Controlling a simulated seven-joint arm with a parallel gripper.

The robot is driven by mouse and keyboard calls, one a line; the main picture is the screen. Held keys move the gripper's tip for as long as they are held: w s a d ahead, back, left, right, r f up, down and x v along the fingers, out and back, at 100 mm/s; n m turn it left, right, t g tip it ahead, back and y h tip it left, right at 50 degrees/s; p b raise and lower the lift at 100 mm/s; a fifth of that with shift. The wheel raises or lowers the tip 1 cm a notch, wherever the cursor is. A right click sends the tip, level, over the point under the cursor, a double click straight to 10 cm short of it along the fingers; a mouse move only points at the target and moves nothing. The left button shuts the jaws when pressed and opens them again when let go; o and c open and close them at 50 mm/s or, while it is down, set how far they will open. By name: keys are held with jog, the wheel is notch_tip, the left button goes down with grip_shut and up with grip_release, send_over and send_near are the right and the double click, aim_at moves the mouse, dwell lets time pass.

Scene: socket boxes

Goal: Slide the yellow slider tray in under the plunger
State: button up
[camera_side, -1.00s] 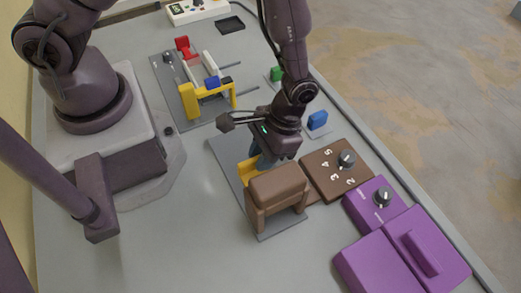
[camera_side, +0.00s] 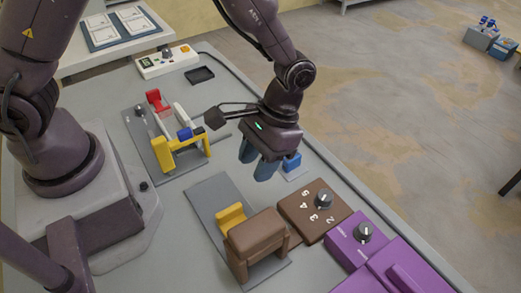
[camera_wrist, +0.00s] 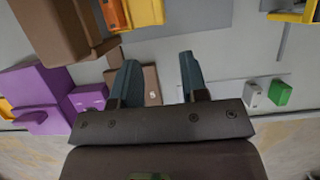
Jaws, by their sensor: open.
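The yellow slider tray (camera_side: 231,216) sits on a grey base plate (camera_side: 208,195), right against the brown plunger press (camera_side: 257,232). Its raised yellow end shows outside the press; the press hides the rest, so I cannot tell how far under it reaches. In the wrist view, the yellow tray (camera_wrist: 143,12) and brown press (camera_wrist: 50,30) are at the top, beyond the fingers. My gripper (camera_side: 256,168) is raised up and right of the tray, apart from it. In the wrist view, my gripper (camera_wrist: 158,62) has its two blue fingers spread, with nothing between them.
A brown dial box (camera_side: 315,212) and purple boxes (camera_side: 355,240) stand right of the press. A blue block (camera_side: 292,162) is behind my gripper. A yellow-framed fixture (camera_side: 180,155) with red and white parts stands at the left. Bare table lies left of the base plate.

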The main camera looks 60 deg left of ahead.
jog(key=shift+v, duration=1.1)
jog(key=shift+c, duration=0.4)
jog(key=shift+w+a, duration=0.1)
jog(key=shift+a, duration=0.1)
jog(key=c, duration=0.4)
jog(key=shift+w+a+f+n, duration=0.1)
jog(key=shift+a+f+n, duration=0.1)
jog(key=shift+a, duration=0.3)
jog(key=shift+w+a+f+n, duration=0.1)
jog(key=shift+a+n, duration=0.1)
jog(key=shift+a, duration=0.25)
grip_shut()
jog(key=n+t+h, duration=0.4)
jog(key=n+h, duration=0.6)
jog(key=n, duration=0.7)
send_near(228, 210)
jog(key=x, duration=0.4)
jog(key=f+x, duration=0.1)
jog(key=x, duration=0.2)
jog(key=shift+w+a, duration=0.1)
jog(key=shift+a, duration=0.35)
